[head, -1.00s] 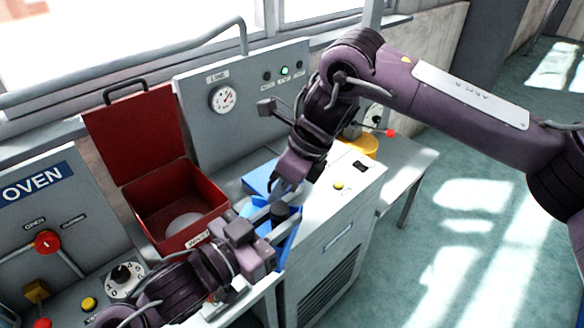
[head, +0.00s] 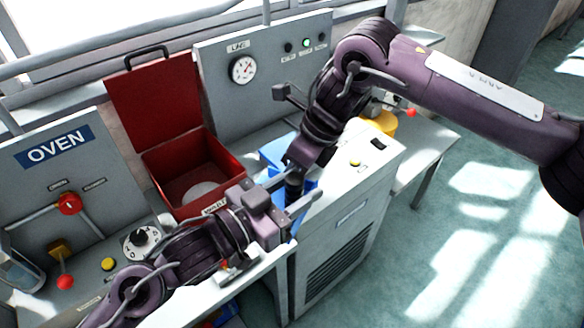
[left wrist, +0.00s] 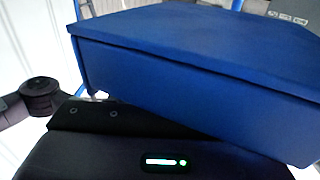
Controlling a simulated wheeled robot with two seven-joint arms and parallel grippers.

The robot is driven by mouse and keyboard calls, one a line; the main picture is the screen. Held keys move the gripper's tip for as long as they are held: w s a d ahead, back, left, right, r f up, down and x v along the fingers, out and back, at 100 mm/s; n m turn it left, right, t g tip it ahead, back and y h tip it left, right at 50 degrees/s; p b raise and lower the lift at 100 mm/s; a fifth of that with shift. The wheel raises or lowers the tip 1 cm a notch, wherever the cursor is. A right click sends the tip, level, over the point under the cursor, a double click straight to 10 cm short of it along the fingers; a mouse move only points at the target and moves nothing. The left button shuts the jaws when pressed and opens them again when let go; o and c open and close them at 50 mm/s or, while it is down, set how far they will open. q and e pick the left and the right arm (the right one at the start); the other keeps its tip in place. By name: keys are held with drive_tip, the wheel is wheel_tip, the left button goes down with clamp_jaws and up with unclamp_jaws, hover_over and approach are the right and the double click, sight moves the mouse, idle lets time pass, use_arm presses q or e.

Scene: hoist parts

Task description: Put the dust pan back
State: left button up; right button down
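The blue dust pan (head: 276,153) is at the front edge of the grey lime cabinet, mostly hidden behind my two grippers. A dark upright part, perhaps its handle, shows between them. My left gripper (head: 291,190) reaches in from the lower left, its two grey fingers spread on either side of this dark part; I cannot tell if they touch it. My right gripper (head: 296,166) points down from above at the same place; its fingertips are hidden. In the left wrist view a large blue body (left wrist: 200,65), apparently the dust pan, fills the space before the gripper.
An open red box (head: 185,170) with its lid up stands left of the dust pan. The oven panel (head: 60,185) with red-knobbed levers is at far left. The floor at right is clear.

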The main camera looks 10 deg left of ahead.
use_arm(q)
drive_tip(key=shift+o, duration=0.7)
